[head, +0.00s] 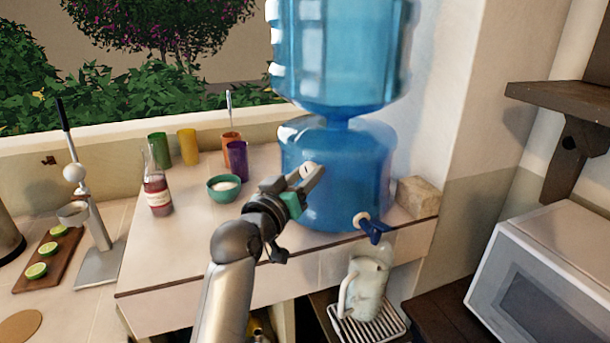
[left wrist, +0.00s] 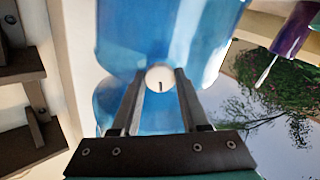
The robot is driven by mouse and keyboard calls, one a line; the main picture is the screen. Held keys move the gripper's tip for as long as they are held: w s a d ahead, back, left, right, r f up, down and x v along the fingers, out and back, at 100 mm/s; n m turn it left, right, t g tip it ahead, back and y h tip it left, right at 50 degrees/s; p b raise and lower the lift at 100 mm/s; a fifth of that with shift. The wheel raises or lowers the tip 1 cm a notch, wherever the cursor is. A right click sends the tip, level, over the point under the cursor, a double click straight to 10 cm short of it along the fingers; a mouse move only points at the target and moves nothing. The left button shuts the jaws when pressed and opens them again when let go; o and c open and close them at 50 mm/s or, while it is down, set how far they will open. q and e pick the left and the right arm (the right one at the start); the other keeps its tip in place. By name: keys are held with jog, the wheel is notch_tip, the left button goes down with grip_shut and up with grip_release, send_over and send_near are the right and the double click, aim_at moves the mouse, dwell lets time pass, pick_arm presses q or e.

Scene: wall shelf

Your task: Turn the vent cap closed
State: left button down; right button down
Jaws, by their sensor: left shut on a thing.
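The vent cap (head: 306,170) is a small white round cap on the front of the blue water dispenser's lower tank (head: 345,190). In the left wrist view the cap (left wrist: 160,76) shows face-on with a short dark mark, upright on its face. My left gripper (head: 312,174) reaches in from the left. Its two fingers (left wrist: 160,84) stand one on each side of the cap and are shut on it. Part of the cap's rim is hidden by the fingers. My right gripper is in neither view.
A large blue bottle (head: 340,50) stands on the tank. A blue tap (head: 374,228) juts out low on its front, above a glass pitcher (head: 366,285). A green bowl (head: 223,188), several coloured cups and a red bottle (head: 157,190) stand left of the tank.

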pick_arm(q)
jog(key=shift+m, duration=0.4)
jog(key=m+p, duration=0.3)
jog(key=m, duration=0.1)
jog(key=shift+r+m, duration=0.1)
jog(key=shift+m, duration=0.2)
jog(key=m+p, duration=0.3)
jog(key=m, duration=0.2)
jog(key=shift+p, duration=0.3)
jog(key=m+p, duration=0.2)
jog(key=m, duration=0.4)
jog(key=m+p, duration=0.1)
jog(key=m, duration=0.4)
jog(key=shift+p, duration=0.4)
jog(key=shift+c, duration=2)
grip_release()
